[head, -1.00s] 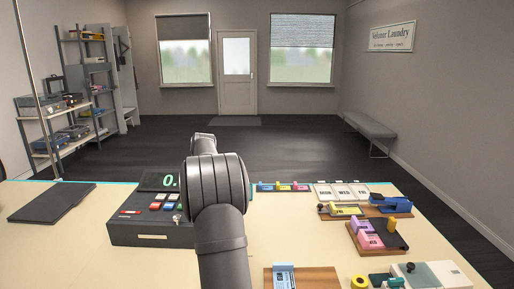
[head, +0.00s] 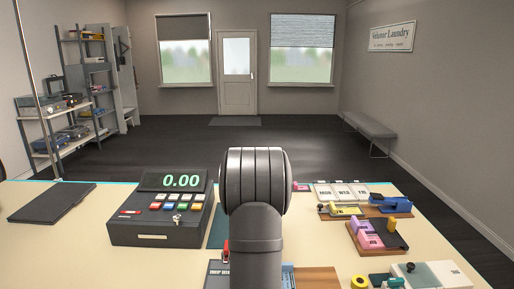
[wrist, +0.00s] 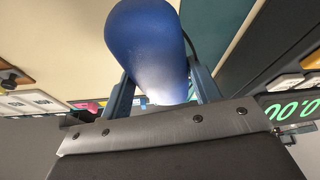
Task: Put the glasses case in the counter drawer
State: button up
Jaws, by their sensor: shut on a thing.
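In the wrist view a smooth, rounded blue object, which looks like the glasses case (wrist: 150,42), sits between the two fingers of my gripper (wrist: 162,88). The fingers are closed on its sides, and it sticks out beyond them. In the head view my own arm hides the gripper and the case. The counter (head: 90,258) is a cream top across the front. I see no counter drawer in either view.
A cash register (head: 160,220) stands left of my arm; its lit display shows at the right of the wrist view (wrist: 292,108). A stapler (head: 390,204), a pink-and-purple item (head: 370,236) and yellow tape (head: 359,283) lie at the right.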

jog(key=shift+m+h, duration=0.3)
jog(key=shift+m, duration=0.4)
jog(key=shift+s+d+f, duration=0.25)
jog(key=shift+d+f, duration=0.05)
jog(key=shift+d, duration=0.5)
jog(key=shift+s+d+f, duration=0.2)
jog(key=shift+d+f, duration=0.15)
jog(key=shift+d, duration=0.45)
jog(key=shift+s+d+f, duration=0.25)
jog(key=shift+d+f, duration=0.05)
jog(key=shift+d, duration=0.5)
